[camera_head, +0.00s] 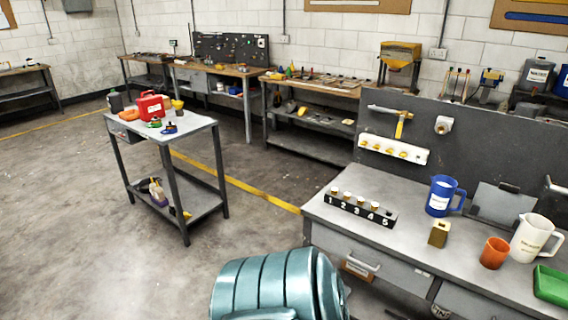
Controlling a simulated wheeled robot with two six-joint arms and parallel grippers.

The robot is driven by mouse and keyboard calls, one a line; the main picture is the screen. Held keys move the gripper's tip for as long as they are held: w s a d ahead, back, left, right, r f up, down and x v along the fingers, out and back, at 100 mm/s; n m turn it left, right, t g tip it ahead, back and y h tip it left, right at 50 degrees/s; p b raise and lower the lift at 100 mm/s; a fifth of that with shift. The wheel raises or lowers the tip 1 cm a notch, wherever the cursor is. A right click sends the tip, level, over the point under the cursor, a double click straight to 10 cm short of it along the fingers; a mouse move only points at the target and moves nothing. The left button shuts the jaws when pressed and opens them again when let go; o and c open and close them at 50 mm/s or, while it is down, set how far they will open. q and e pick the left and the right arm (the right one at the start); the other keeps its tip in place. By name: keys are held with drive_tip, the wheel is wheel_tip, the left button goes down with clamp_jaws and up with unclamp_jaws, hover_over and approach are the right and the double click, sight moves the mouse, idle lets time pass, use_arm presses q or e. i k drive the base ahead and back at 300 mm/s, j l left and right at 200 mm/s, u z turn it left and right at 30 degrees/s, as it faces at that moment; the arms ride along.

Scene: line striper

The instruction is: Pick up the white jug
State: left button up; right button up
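A blue jug (440,196) with a white label stands further left on the same bench. Neither of my grippers is in view, and nothing is seen touching the white jug.
A black numbered rack (360,209) and a small brass-coloured block (439,233) are on the bench. A dark panel (465,135) rises behind it. A teal ribbed rounded object (268,285) is at the bottom centre. A small table (190,130) stands left; open floor lies between.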

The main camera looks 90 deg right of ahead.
sight(534, 230)
drive_tip(key=z, duration=1.4)
